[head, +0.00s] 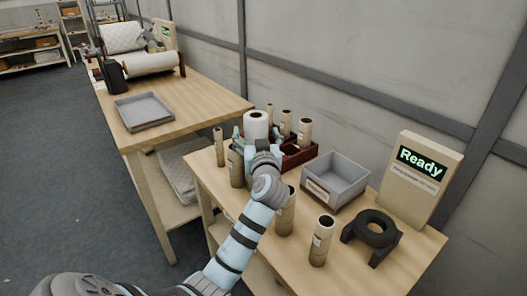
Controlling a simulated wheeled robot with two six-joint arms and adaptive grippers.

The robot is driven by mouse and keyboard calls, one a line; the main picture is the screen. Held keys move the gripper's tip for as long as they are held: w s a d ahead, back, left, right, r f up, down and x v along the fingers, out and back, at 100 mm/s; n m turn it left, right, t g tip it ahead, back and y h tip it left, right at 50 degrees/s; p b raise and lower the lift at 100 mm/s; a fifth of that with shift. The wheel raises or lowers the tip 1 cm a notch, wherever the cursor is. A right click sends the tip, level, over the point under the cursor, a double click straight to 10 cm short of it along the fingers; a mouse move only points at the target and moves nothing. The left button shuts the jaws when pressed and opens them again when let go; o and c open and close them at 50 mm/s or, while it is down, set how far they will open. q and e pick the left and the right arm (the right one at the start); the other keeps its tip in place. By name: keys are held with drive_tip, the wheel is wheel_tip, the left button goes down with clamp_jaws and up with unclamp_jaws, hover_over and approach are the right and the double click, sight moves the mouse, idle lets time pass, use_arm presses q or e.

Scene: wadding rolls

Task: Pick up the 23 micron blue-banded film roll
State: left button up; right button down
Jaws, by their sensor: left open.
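My left gripper (256,136) is over the back left part of the near table, open, with its fingers spread on either side of a white roll (256,122). I cannot tell whether the fingers touch the roll or are in front of it. No blue band can be made out on any roll at this size. My right gripper is not in view.
A dark red rack (299,156) holds more rolls at the back. A grey bin (336,176), a black ring-shaped stand (374,233) and a "Ready" display box (419,178) fill the right side. The farther table holds a grey tray (144,111).

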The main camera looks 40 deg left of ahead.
use_arm(q)
drive_tip(key=shift+w+a+f, duration=0.35)
drive_tip(key=shift+w+a, duration=0.25)
drive_tip(key=shift+w, duration=0.25)
drive_tip(key=shift+s+d+r, duration=0.1)
drive_tip(key=shift+s+r, duration=0.15)
drive_tip(key=shift+s, duration=0.1)
drive_tip(key=c, duration=0.5)
clamp_jaws()
